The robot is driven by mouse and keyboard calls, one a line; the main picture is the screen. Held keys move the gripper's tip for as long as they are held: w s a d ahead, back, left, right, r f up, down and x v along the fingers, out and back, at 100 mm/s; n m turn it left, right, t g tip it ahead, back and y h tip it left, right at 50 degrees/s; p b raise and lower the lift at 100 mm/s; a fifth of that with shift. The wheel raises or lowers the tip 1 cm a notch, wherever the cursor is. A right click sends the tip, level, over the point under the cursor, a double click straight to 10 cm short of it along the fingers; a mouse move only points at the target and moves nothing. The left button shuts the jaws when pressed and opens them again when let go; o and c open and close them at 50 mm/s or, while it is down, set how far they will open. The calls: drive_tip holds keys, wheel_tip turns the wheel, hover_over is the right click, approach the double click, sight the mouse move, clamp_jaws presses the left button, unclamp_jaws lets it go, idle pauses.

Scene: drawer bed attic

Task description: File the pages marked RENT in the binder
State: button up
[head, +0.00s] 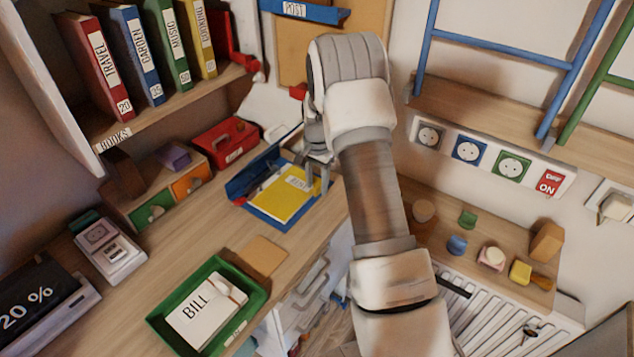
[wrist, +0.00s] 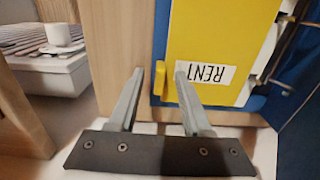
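The blue binder (head: 240,185) lies open on the desk. It also shows in the wrist view (wrist: 300,140), with metal rings at the right. A yellow sheet (head: 275,205) lies in it; in the wrist view the sheet (wrist: 215,30) carries a white RENT label, upside down. A small yellow tab (wrist: 159,77) stands at its left edge. My gripper (head: 318,178) is over the binder's right side. In the wrist view my gripper (wrist: 158,73) has its fingers apart, with the tab between them in the picture. I cannot tell whether they touch it.
A green tray (head: 160,322) holds white paper marked BILL (head: 205,312). A tan pad (head: 264,254) lies between tray and binder. A red box (head: 225,143) and small drawers (head: 152,211) stand behind. The desk's right edge is close to the binder.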

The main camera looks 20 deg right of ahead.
wheel_tip(320, 180, up, 18)
drive_tip(key=p, duration=0.2)
drive_tip(key=shift+f, duration=0.25)
idle(0.4)
drive_tip(key=s+a+r+n+t+p, duration=0.1)
drive_tip(key=s+a+r+n+p, duration=0.15)
drive_tip(key=s+r, duration=0.55)
drive_tip(key=s+a+r+n+t+p, duration=0.1)
drive_tip(key=s+a+r+n+t, duration=0.2)
drive_tip(key=s+r, duration=0.45)
drive_tip(key=s+a+r+n+p, duration=0.1)
drive_tip(key=s+a+r+n, duration=0.1)
drive_tip(key=s, duration=0.6)
drive_tip(key=s+a+r+n+t+p, duration=0.1)
drive_tip(key=s+a+r+n+p, duration=0.1)
drive_tip(key=s, duration=0.7)
drive_tip(key=shift+s+a+r+n+t, duration=0.15)
drive_tip(key=shift+a+r+n+t, duration=0.15)
drive_tip(key=shift+a+n, duration=0.6)
